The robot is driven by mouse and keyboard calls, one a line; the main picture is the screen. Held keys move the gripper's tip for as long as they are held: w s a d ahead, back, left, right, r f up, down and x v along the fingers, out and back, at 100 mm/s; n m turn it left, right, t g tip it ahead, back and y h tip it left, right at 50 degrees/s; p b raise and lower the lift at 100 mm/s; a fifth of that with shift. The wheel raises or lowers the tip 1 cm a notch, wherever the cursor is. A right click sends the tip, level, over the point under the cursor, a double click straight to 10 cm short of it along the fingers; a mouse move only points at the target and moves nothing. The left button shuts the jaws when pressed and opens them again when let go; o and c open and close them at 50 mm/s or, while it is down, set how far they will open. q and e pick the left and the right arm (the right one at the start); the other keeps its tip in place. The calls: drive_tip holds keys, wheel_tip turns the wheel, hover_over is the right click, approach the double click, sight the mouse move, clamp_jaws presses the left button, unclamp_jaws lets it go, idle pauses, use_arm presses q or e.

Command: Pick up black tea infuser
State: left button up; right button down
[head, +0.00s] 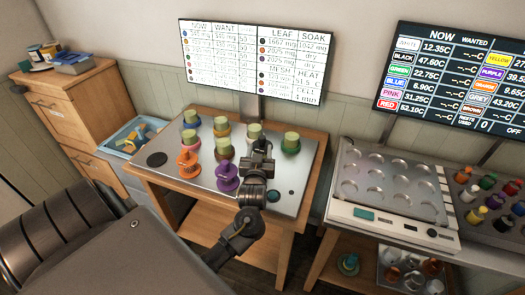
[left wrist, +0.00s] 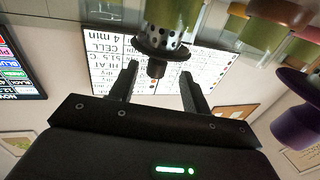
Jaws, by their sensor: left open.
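A black tea infuser (left wrist: 160,46) shows in the left wrist view as a dark flange with a perforated section and a stub, against a green cylinder. It lies just beyond and between the fingertips of my left gripper (left wrist: 160,75), which is open and empty. In the head view my left gripper (head: 262,150) is over the front right of the metal-topped table (head: 205,165). It hides most of what stands behind it, where only a pale green top (head: 254,131) shows. My right gripper is not in view.
Orange (head: 188,163) and purple (head: 227,176) infusers stand left of my gripper. Several green-topped ones stand behind, including one at the right (head: 291,142). A blue bin (head: 132,136) is left of the table. A tray with round wells (head: 390,190) stands on the right table.

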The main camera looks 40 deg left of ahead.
sight(262, 144)
use_arm(q)
drive_tip(key=p+x, duration=0.1)
drive_tip(key=x, duration=0.3)
drive_tip(key=shift+w+a+p, duration=0.1)
drive_tip(key=shift+w+p, duration=0.2)
drive_tip(key=shift+w, duration=0.1)
drive_tip(key=shift+w+a, duration=0.1)
drive_tip(key=shift+w, duration=0.1)
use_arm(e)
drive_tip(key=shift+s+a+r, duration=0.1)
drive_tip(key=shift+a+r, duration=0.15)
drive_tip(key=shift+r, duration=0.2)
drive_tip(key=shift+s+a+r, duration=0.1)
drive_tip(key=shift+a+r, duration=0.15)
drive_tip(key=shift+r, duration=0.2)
use_arm(q)
drive_tip(key=shift+c, duration=0.5)
clamp_jaws()
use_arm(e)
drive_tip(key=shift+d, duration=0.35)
